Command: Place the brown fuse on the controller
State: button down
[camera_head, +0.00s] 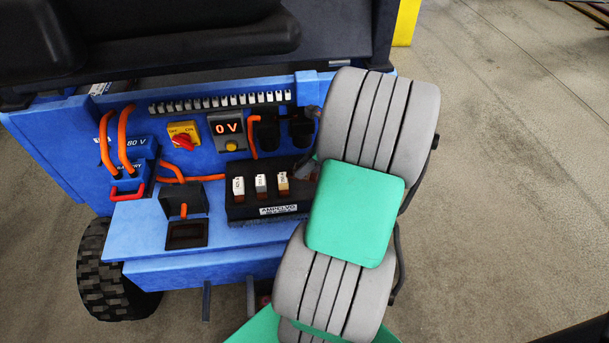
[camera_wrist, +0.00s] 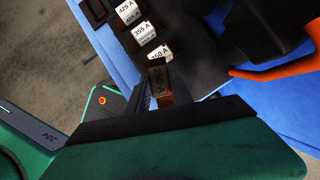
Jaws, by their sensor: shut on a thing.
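The controller (camera_head: 275,211) is a black box with a white label on the blue truck's shelf. It carries a row of white-labelled fuses: one at left (camera_head: 238,188), one in the middle (camera_head: 260,184) and one at right (camera_head: 283,183). In the wrist view the controller's dark surface (camera_wrist: 198,52) lies under the row. My gripper (camera_wrist: 163,101) is shut on the brown fuse (camera_wrist: 161,82), whose top label is dark. The fuse is at the row's near end, beside the last white-labelled fuse. I cannot tell whether it touches the controller. In the head view my arm hides most of the gripper.
An orange cable (camera_wrist: 275,70) runs close to the controller. Open floor lies right.

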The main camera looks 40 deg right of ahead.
jog(key=f, duration=0.1)
jog(key=w+d+f, duration=0.1)
jog(key=d+f, duration=0.1)
jog(key=shift+w+d, duration=0.1)
jog(key=shift+w, duration=0.15)
jog(key=shift+d+f+b, duration=0.15)
jog(key=shift+f+b, duration=0.35)
jog(key=shift+f, duration=1.2)
jog(key=shift+f, duration=0.2)
jog(key=c, duration=1.1)
grip_release()
jog(key=shift+r, duration=0.25)
jog(key=p+v, duration=0.2)
jog(key=v, duration=1)
